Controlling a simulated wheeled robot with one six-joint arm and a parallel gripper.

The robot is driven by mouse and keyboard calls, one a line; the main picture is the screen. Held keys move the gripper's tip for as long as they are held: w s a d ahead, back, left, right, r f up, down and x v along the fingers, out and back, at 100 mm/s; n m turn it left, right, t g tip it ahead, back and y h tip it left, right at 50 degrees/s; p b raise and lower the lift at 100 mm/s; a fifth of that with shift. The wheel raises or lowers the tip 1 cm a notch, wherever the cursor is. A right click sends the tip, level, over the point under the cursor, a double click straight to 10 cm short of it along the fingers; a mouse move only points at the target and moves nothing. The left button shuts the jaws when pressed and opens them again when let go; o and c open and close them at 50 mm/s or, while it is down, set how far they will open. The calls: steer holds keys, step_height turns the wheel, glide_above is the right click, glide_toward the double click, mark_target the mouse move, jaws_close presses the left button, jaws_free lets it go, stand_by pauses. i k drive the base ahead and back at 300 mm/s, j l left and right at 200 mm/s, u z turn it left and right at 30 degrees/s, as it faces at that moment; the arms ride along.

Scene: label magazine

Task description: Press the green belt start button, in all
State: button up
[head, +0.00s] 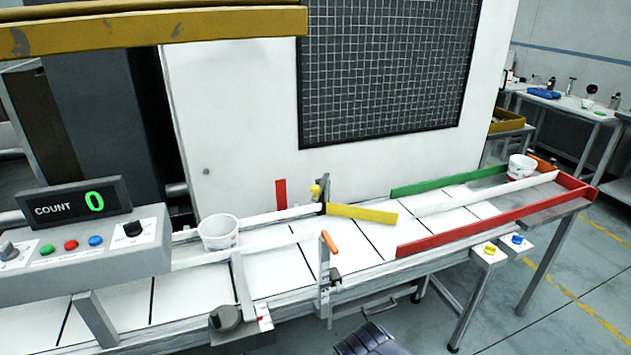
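The green button (46,250) is on the sloped front of the grey control box (85,278) at the left edge of the head view. A red button (71,245) and a blue button (96,241) sit to its right. The belt (278,284) has white sections with dark lines and runs from the lower left to the upper right. A still picture does not show whether the belt is moving.
A white tub (219,232) stands on the belt beside the box, and another tub (521,167) is at the far right end. A yellow gate arm (362,213) and red rail (490,226) border the belt. A dark ribbed object (372,340) is at the bottom edge.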

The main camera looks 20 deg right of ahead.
mark_target(49, 250)
steer(key=u, duration=1.4)
